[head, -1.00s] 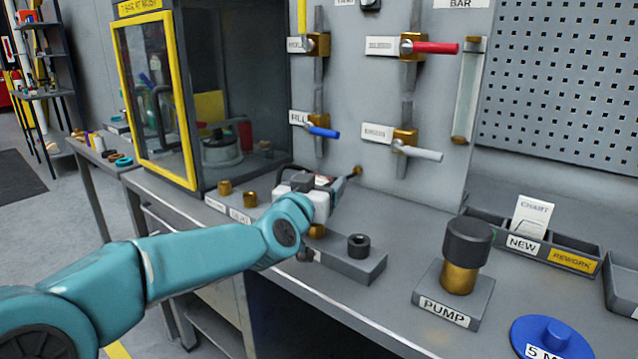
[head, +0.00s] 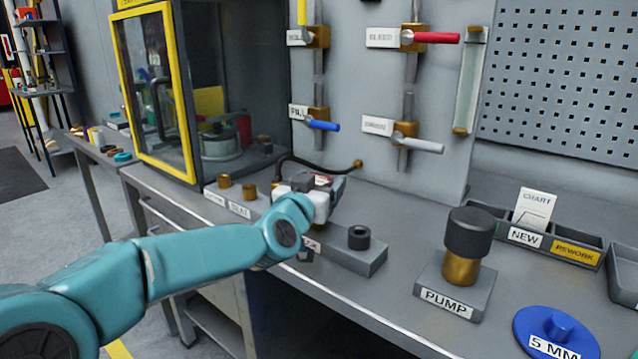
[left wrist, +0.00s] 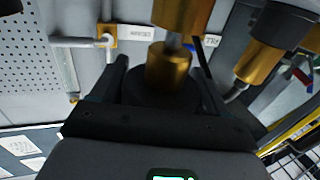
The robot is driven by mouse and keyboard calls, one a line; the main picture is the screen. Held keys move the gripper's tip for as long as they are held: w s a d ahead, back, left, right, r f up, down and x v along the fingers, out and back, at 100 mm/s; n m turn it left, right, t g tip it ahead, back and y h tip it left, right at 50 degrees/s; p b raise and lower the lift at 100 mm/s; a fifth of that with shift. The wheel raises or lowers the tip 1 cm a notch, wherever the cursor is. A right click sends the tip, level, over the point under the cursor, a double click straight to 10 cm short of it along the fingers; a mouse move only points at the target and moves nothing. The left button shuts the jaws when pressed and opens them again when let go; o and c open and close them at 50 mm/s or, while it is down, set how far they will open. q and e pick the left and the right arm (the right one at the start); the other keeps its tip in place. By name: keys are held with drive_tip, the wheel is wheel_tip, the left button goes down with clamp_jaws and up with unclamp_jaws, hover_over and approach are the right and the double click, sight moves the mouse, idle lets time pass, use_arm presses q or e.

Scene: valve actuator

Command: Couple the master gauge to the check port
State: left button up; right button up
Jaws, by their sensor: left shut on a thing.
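My left gripper (head: 326,186) is over the bench, just left of the port block (head: 358,252). In the left wrist view its two dark fingers (left wrist: 162,66) are shut around a dark round body with a brass collar (left wrist: 168,68), which I take for the master gauge. Its dial does not show, and in the head view my gripper hides most of it. Another brass cylinder (left wrist: 182,14) lines up with the collar at the picture's top; whether they touch I cannot tell. A partly covered label ending in "CK" (head: 312,246) marks the block; the check port itself is hidden behind my gripper.
The pump (head: 462,260) and a blue 5 MM disc (head: 556,335) stand right. Valve handles project from the panel (head: 450,100).

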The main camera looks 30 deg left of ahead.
use_arm(q)
drive_tip(key=shift+f+b, duration=0.6)
drive_tip(key=shift+f, duration=0.15)
drive_tip(key=o, duration=1.3)
drive_tip(key=shift+r, duration=0.1)
drive_tip(key=p+v, duration=0.2)
drive_tip(key=v, duration=1.4)
drive_tip(key=shift+s, duration=0.25)
